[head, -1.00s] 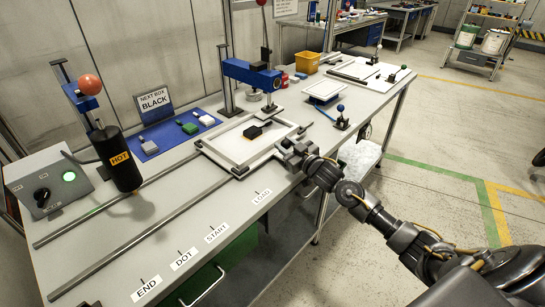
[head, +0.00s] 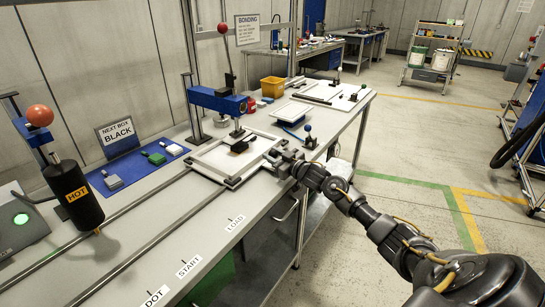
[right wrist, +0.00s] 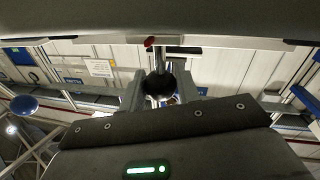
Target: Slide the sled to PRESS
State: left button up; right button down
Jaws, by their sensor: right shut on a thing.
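The sled (head: 202,165) is a pale flat frame that sits on two grey rails (head: 140,248) along the bench. A small black box (head: 240,147) lies on it, beneath the ram of the blue press (head: 213,99); the picture does not show whether they touch. My right gripper (head: 284,158) is at the sled's near right corner. In the right wrist view, my right gripper (right wrist: 160,90) is shut on a dark round knob (right wrist: 160,84). No PRESS label can be read; LOAD (head: 235,223), START (head: 188,266) and DOT labels show along the front edge. My left gripper is out of view.
A blue-knobbed lever (head: 308,128) stands just beyond my right gripper, near a white-topped blue stand (head: 291,111). Small blocks lie on a blue mat (head: 128,170). The near rails are clear.

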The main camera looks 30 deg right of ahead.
jog(key=c, duration=1.5)
grip_release()
jog(key=shift+d+r, duration=0.2)
jog(key=shift+d, duration=0.05)
jog(key=o, duration=0.4)
jog(key=shift+w+f, duration=0.1)
jog(key=shift+f, duration=0.1)
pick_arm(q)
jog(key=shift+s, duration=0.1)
pick_arm(e)
jog(key=shift+o, duration=0.2)
jog(key=shift+s, duration=0.3)
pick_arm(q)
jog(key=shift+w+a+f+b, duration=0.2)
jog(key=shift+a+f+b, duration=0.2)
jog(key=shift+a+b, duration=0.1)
pick_arm(e)
jog(key=s+d, duration=0.1)
jog(key=s, duration=0.9)
jog(key=shift+d, duration=0.4)
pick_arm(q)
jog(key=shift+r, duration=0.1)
pick_arm(e)
jog(key=shift+r, duration=0.1)
